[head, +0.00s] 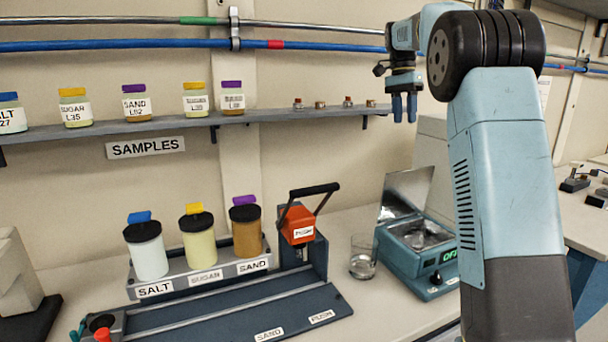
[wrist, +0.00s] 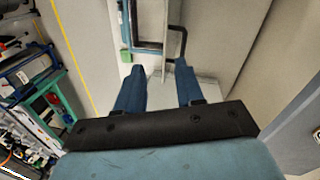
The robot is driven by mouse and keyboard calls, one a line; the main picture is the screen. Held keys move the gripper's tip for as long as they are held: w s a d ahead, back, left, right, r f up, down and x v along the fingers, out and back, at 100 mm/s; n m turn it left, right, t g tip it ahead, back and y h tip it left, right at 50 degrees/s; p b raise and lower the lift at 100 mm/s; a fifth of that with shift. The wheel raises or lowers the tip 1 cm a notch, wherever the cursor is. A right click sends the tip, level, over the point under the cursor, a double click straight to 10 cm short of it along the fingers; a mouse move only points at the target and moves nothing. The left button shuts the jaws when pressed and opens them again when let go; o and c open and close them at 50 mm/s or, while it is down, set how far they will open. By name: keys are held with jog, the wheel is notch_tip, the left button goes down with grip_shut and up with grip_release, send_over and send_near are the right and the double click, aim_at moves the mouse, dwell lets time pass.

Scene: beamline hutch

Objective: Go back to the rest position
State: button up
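My gripper (head: 404,120) hangs with its two blue fingers pointing down, in front of the wall at the upper right of the head view. It is raised above the bench, right of the sample shelf's end. In the wrist view my gripper (wrist: 157,68) shows its fingers spread apart, with nothing held between them. My arm rises at the right of the head view and bends back over at the top.
The shelf (head: 250,117) holds labelled jars. Below stand a dispenser rack (head: 205,285) with salt, sugar and sand, a red push block (head: 298,225), a glass beaker (head: 363,258) and an open-lidded teal device (head: 420,250). Pipes run along the wall behind my gripper.

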jog(key=s+a+f+n+t, duration=0.2)
jog(key=s+n, duration=0.1)
jog(key=s, duration=0.7)
jog(key=s+a+f+n+t+y, duration=0.1)
jog(key=s+n+t, duration=0.1)
jog(key=s, duration=0.9)
jog(key=s+a+f+n+t, duration=0.2)
jog(key=s+n, duration=0.1)
jog(key=s, duration=0.7)
jog(key=s+a+f+n+t, duration=0.1)
jog(key=s+f+n, duration=0.2)
jog(key=s+f, duration=0.5)
jog(key=shift+s+f, duration=0.3)
jog(key=shift+s, duration=0.9)
